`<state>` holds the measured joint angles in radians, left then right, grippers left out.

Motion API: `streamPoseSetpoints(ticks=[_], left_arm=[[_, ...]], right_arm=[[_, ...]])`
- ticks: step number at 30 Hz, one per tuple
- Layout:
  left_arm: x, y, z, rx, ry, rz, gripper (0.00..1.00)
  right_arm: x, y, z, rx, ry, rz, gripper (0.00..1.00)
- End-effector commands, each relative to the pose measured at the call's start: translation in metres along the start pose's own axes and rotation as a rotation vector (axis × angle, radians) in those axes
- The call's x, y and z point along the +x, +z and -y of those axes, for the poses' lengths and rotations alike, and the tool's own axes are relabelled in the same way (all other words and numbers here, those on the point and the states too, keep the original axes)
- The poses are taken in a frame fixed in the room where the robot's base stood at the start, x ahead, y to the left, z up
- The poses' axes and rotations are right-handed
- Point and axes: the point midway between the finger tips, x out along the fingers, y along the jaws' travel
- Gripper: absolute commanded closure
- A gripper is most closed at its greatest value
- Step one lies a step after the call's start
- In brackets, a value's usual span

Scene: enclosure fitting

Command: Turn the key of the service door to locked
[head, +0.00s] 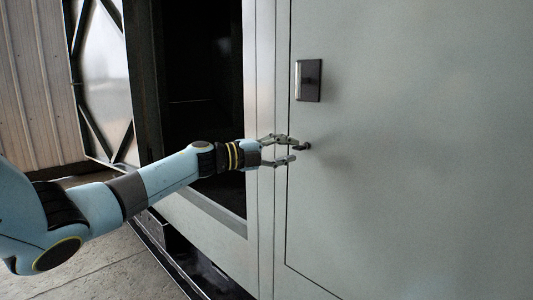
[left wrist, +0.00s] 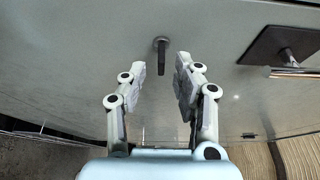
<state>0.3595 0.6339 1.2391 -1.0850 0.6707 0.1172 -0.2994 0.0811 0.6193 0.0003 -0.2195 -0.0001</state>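The service door (head: 420,170) is a large pale grey-green panel and is shut in its frame. A small dark key (head: 304,146) sticks out of it, below a dark handle plate (head: 309,80). My left gripper (head: 291,149) is open in front of the key, with its fingers pointing at the door. In the left wrist view the key (left wrist: 163,57) stands out from a round lock, between and just beyond the fingertips (left wrist: 160,72). The fingers do not appear to touch it. The handle (left wrist: 287,60) shows at the upper right there. My right gripper is in neither view.
Left of the door is a dark open bay (head: 200,80) in the enclosure, with a pale post (head: 265,120) between. A panel with dark braces (head: 100,80) stands further left. The concrete floor (head: 95,265) is clear at the lower left.

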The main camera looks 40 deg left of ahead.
Motion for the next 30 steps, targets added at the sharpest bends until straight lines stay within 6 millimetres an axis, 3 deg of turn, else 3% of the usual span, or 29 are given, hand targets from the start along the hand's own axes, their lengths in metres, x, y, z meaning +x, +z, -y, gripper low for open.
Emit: streamPoseSetpoints(ticks=[6, 12, 30], left_arm=[[-0.054, 0.001, -0.002, 0.003, 0.008, 0.0, 0.69], [-0.082, 0.0, -0.001, 0.002, 0.003, -0.001, 0.69], [-0.091, 0.0, 0.0, 0.0, 0.0, 0.0, 0.69]], right_arm=[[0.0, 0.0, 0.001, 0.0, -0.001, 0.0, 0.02], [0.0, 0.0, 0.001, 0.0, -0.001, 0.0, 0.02], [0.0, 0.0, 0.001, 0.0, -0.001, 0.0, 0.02]])
